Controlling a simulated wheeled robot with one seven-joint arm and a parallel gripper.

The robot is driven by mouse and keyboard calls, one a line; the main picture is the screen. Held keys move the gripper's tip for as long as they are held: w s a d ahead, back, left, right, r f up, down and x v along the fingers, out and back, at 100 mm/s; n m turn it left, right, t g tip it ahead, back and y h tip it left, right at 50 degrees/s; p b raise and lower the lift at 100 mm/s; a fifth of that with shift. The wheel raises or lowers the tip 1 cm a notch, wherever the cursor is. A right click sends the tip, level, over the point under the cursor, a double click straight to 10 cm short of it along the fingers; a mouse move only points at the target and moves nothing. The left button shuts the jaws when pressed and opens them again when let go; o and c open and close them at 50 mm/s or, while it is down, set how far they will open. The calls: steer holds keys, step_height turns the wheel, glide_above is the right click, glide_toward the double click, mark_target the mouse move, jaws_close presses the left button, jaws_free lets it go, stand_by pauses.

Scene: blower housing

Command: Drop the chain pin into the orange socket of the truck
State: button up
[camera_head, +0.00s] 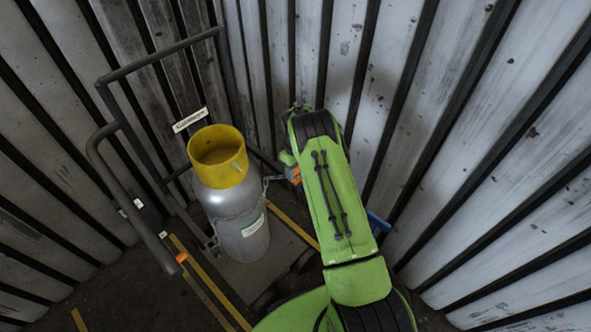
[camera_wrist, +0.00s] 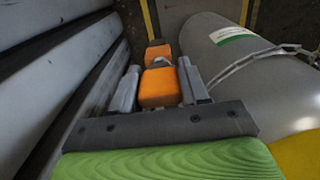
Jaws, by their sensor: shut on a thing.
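In the wrist view, my gripper (camera_wrist: 161,88) is shut on an orange block (camera_wrist: 159,88), which I take to be the head of the chain pin. The pin's lower part is hidden. A second orange block (camera_wrist: 157,52), apparently the truck's socket, shows just beyond it, roughly in line. I cannot tell whether the two touch or whether the pin is inside the socket. A pale chain (camera_wrist: 262,54) runs from beside the right finger across the grey cylinder (camera_wrist: 225,42). In the head view, my arm hides most of the gripper; an orange part (camera_head: 294,174) shows at its left edge.
The grey cylinder with a yellow collar (camera_head: 217,146) stands upright on the dark-framed truck (camera_head: 118,75), close beside my gripper. Another orange part (camera_head: 182,257) is at the truck's left side. Corrugated metal walls (camera_head: 480,110) close in behind and on both sides, leaving little room.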

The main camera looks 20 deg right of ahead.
steer(key=o, duration=1.2)
steer(key=shift+c, duration=0.2)
step_height(320, 180, up, 16)
steer(key=p, duration=0.4)
